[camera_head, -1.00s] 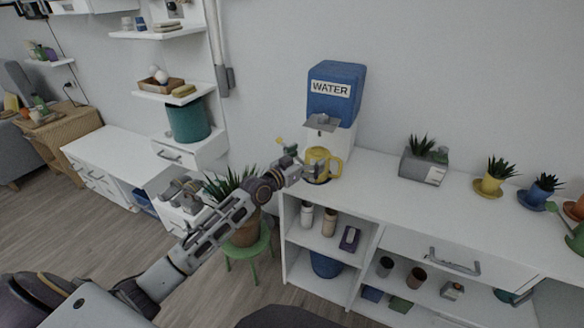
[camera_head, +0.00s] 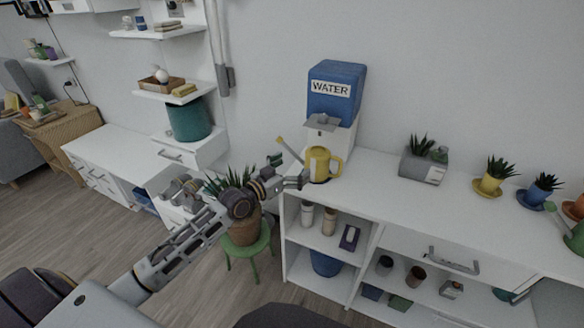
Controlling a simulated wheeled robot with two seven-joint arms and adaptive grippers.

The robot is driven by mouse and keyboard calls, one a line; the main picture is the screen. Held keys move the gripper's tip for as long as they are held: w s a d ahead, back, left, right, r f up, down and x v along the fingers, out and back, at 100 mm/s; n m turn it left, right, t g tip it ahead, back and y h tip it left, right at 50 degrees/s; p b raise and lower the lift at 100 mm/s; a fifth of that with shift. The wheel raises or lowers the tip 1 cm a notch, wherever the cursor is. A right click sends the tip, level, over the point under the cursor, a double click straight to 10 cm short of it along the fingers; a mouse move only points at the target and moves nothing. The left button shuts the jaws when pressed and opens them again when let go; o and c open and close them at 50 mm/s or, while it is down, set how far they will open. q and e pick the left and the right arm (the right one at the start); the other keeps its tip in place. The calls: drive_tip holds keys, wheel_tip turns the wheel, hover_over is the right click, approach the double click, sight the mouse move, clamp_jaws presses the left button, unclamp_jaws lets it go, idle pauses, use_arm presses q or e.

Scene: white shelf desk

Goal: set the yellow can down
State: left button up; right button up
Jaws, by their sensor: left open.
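The yellow can (camera_head: 319,163), a watering can with a handle on its right and a thin spout reaching up to the left, stands upright on the white shelf desk (camera_head: 375,185). It is at the desk's left end, in front of the water dispenser. My left gripper (camera_head: 290,171) is open and empty, just left of the can, with a small gap showing between its fingers and the can's body. My right gripper is not in view.
The blue water dispenser (camera_head: 336,92) stands close behind the can. A grey planter (camera_head: 423,166) is further right, with bare desktop between. A potted plant (camera_head: 243,228) on a green stool (camera_head: 249,252) is below my left arm.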

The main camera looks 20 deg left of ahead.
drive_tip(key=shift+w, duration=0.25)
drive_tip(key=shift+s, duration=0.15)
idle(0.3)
